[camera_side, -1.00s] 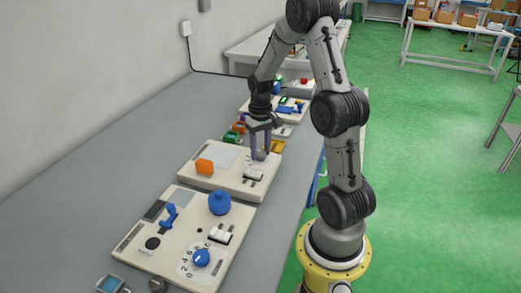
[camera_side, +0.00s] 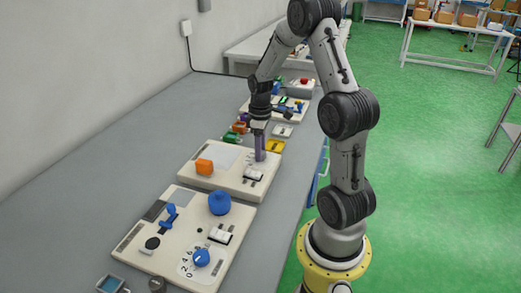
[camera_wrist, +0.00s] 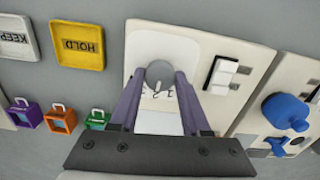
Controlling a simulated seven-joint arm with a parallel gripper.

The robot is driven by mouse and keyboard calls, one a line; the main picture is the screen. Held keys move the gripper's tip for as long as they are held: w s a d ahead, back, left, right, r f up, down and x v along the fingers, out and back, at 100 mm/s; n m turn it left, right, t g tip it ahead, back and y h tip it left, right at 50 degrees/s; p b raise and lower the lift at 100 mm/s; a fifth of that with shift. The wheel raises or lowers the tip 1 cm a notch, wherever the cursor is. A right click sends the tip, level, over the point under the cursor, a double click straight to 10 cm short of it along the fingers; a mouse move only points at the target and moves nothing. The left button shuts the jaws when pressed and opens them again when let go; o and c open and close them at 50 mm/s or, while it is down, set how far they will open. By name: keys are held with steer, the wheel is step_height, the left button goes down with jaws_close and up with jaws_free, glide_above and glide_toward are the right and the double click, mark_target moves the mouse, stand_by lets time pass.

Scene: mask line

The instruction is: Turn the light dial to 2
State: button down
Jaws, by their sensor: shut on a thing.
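My gripper (camera_side: 260,156) points down at the cream panel (camera_side: 220,181) in the middle of the bench. In the wrist view its two purple fingers are shut on a round grey dial (camera_wrist: 159,70), one on each side. The dial sits on a white plate with rounded corners (camera_wrist: 186,46). Dark digits show between the fingers just below the dial, but they are partly hidden, and I cannot tell which one the dial points at. In the side view the fingers cover the dial.
A nearer panel (camera_side: 146,243) carries a blue numbered dial (camera_side: 201,257) and a blue knob (camera_side: 219,203).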

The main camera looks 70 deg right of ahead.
steer(key=shift+r+n, duration=0.1)
steer(key=shift+n, duration=0.3)
steer(key=shift+c, duration=1.8)
jaws_free()
step_height(320, 180, up, 14)
